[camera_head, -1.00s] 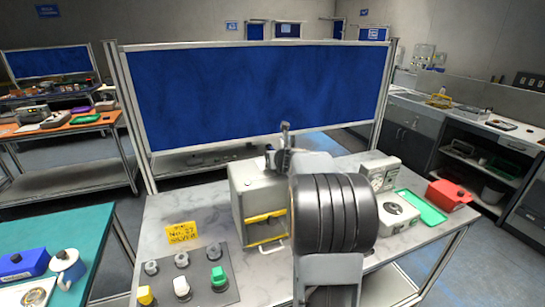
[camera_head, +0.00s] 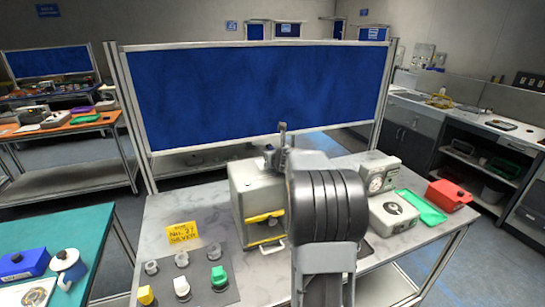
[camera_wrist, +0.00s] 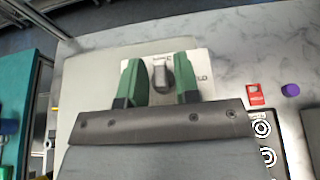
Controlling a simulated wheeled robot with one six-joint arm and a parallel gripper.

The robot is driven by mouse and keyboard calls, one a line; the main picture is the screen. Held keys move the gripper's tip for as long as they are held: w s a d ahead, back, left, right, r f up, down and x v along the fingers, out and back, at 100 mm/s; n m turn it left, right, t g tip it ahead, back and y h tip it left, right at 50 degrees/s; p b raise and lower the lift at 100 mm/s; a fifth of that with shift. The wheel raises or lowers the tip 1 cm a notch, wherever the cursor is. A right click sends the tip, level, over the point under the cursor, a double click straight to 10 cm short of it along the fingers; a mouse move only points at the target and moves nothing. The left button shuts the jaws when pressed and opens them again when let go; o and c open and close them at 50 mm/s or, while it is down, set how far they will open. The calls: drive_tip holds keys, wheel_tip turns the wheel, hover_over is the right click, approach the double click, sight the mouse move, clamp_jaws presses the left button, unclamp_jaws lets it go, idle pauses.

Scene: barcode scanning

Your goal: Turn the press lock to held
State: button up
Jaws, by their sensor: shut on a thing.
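The press (camera_head: 258,195) is a beige-grey box with yellow strips and a handle on its front. It stands in the middle of the bench, and my arm covers its right side. In the wrist view the lock is a dark grey knob (camera_wrist: 160,74) on a white plate (camera_wrist: 203,62). Lettering ending in "LD" shows at the plate's right, partly hidden by a finger. My gripper (camera_wrist: 160,84) has its green fingers on either side of the knob and is shut on it. The head view hides the fingers and knob behind my arm.
A grey panel (camera_head: 205,263) with several coloured knobs lies at the front left, below a yellow card (camera_head: 182,233). Right of my arm are a dial box (camera_head: 378,175), a green tray (camera_head: 420,207) and a red box (camera_head: 449,195). A blue screen (camera_head: 255,95) stands behind the bench.

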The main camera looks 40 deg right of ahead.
drive_tip(key=shift+a+f+m+h+b, duration=0.15)
drive_tip(key=shift+m+h+b, duration=0.35)
drive_tip(key=shift+h+b, duration=0.35)
drive_tip(key=m+g+h+b, duration=0.1)
drive_tip(key=m+h+b, duration=0.1)
drive_tip(key=shift+w+m+g, duration=0.1)
drive_tip(key=shift+m+g, duration=0.2)
drive_tip(key=m+g+h, duration=0.2)
drive_tip(key=m+g+h+b, duration=0.1)
drive_tip(key=m+g+h, duration=0.1)
drive_tip(key=m, duration=0.1)
drive_tip(key=shift+w+a+r+g+h, duration=0.15)
drive_tip(key=shift+r+g+h, duration=0.05)
drive_tip(key=shift+g+h, duration=0.15)
drive_tip(key=m+g, duration=0.2)
drive_tip(key=m+g+h+p, duration=0.1)
drive_tip(key=m+g, duration=0.2)
drive_tip(key=shift+w+r+h, duration=0.15)
drive_tip(key=shift+h, duration=0.15)
drive_tip(key=m+g+p, duration=0.3)
drive_tip(key=g, duration=0.1)
drive_tip(key=shift+w, duration=0.1)
drive_tip(key=shift+m+g+p, duration=0.4)
drive_tip(key=shift+m+g, duration=0.05)
drive_tip(key=shift+m, duration=0.15)
drive_tip(key=o, duration=0.6)
